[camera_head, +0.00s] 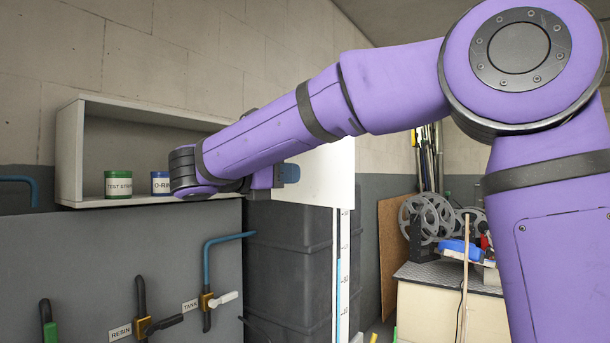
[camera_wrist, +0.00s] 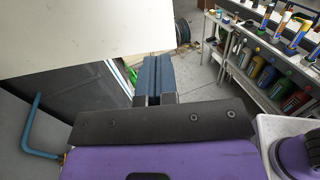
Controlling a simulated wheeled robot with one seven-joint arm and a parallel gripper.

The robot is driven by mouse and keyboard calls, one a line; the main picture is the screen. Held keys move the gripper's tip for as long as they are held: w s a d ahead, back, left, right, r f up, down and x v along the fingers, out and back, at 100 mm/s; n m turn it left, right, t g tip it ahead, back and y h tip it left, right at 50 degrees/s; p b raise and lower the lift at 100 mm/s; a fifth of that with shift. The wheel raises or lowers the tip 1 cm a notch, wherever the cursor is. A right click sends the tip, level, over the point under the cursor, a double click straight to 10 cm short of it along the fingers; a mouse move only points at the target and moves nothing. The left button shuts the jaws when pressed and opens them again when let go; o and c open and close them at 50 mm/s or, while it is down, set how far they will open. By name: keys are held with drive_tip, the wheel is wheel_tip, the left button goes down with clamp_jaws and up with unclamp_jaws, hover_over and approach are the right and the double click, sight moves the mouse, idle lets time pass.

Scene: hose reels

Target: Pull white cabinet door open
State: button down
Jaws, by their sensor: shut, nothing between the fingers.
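The white cabinet (camera_head: 70,155) hangs on the wall at the left in the head view. Its front is open at the left and the inside shows. The white door (camera_head: 325,178) stands out from the cabinet's right end, swung open, partly hidden by my arm. In the wrist view a broad white panel (camera_wrist: 75,35), seemingly the door, fills the upper left. My gripper (camera_head: 290,173) is by the door's inner side in the head view. Its blue fingers (camera_wrist: 154,75) are shut together and empty, close beside the panel's edge. I cannot tell whether they touch it.
A green can (camera_head: 118,184) and a blue can (camera_head: 160,183) stand in the cabinet. Below are a grey panel with valves and a blue pipe (camera_head: 207,262). A workbench with reels (camera_head: 428,217) is at the right. Shelves of bottles (camera_wrist: 262,72) show in the wrist view.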

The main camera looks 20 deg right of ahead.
sight(344, 174)
drive_tip(key=x, duration=1.2)
drive_tip(key=shift+d, duration=0.3)
drive_tip(key=shift+d, duration=0.1)
drive_tip(key=w+d+n+t, duration=0.1)
drive_tip(key=w+d+t, duration=0.1)
drive_tip(key=d, duration=0.6)
drive_tip(key=w+d+n+t+y, duration=0.1)
drive_tip(key=w+d, duration=0.3)
drive_tip(key=d, duration=0.4)
drive_tip(key=shift+w+d+n+t, duration=0.2)
drive_tip(key=shift+d+n+t, duration=0.1)
drive_tip(key=shift+t, duration=0.1)
drive_tip(key=s+a, duration=0.9)
drive_tip(key=a, duration=0.1)
drive_tip(key=shift+s+a, duration=0.2)
drive_tip(key=shift+a, duration=0.05)
